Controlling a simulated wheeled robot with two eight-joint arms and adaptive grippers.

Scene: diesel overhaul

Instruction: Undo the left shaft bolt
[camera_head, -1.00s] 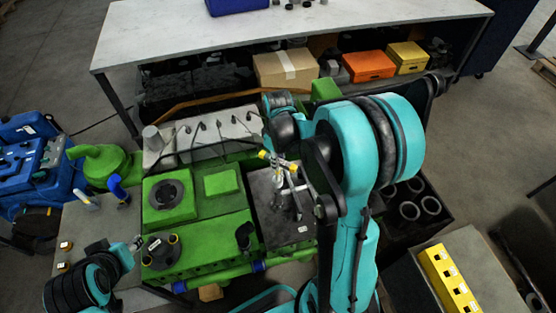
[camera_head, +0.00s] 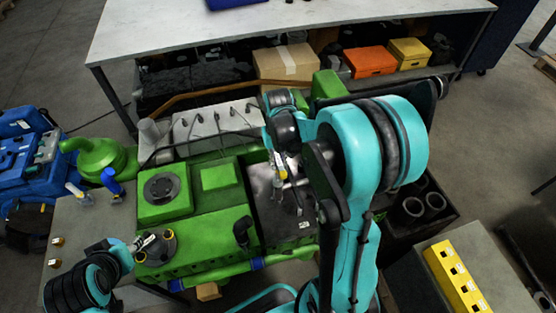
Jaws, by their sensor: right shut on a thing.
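The green engine (camera_head: 190,225) stands in the middle of the head view, with a grey cylinder block section (camera_head: 215,130) behind it. My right gripper (camera_head: 282,180) is over the dark grey plate (camera_head: 283,232) at the engine's right side. It is shut on a slim tool with a yellow part (camera_head: 280,166), partly hidden by my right arm. I cannot make out the left shaft bolt. My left gripper (camera_head: 146,241) is at the engine's front left, by a round black fitting; its jaws are too small to tell.
A long white-topped bench (camera_head: 250,35) runs behind, with a cardboard box (camera_head: 287,64), an orange box (camera_head: 370,60) and a yellow box (camera_head: 408,52) on its shelf. A dark crate of rings (camera_head: 440,222) and a yellow block (camera_head: 455,280) are at right.

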